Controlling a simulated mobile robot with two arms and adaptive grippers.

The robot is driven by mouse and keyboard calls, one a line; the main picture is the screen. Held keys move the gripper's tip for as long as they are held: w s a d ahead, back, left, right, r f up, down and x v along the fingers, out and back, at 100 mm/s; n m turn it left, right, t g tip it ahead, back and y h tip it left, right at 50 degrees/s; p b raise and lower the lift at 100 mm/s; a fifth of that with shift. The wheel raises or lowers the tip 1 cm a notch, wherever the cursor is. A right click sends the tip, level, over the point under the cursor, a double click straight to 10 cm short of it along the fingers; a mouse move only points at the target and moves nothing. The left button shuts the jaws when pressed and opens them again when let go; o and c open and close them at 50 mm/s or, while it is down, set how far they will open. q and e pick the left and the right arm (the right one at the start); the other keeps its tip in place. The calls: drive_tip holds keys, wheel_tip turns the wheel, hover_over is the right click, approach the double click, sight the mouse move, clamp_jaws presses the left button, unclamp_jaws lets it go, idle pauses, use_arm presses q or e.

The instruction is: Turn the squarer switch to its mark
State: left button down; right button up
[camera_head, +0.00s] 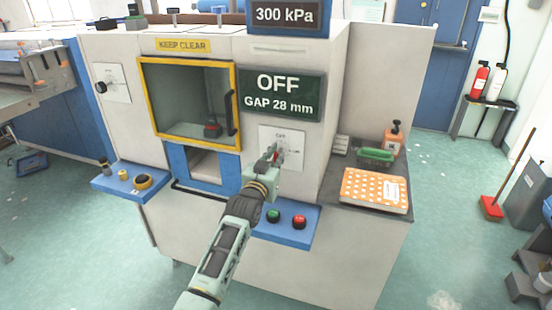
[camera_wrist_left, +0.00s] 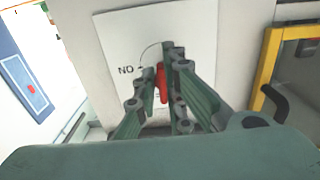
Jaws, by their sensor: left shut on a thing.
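The squarer switch is a small red handle (camera_wrist_left: 162,84) on a white plate (camera_head: 292,135) on the machine's front, below the dark green sign (camera_head: 282,95) that reads OFF, GAP 28 mm. My left gripper (camera_head: 274,153) is at this plate, with its fingers shut on the red handle. In the left wrist view the handle stands between the two fingers (camera_wrist_left: 170,72). A curved line and an upside-down ON mark (camera_wrist_left: 126,70) show on the plate beside the fingers. The fingers hide part of the handle and the plate. My right gripper is not in view.
A yellow-framed window (camera_head: 187,143) with a dark handle is left of the plate. A blue ledge with green and red buttons (camera_head: 299,220) juts out below my gripper. An orange dotted box (camera_head: 375,190) lies on the side shelf at the right.

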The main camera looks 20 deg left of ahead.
use_arm(q)
drive_tip(key=shift+f, duration=0.15)
idle(0.3)
drive_tip(key=c, duration=1.8)
unclamp_jaws()
drive_tip(key=s, duration=1.2)
drive_tip(key=shift+a, duration=0.2)
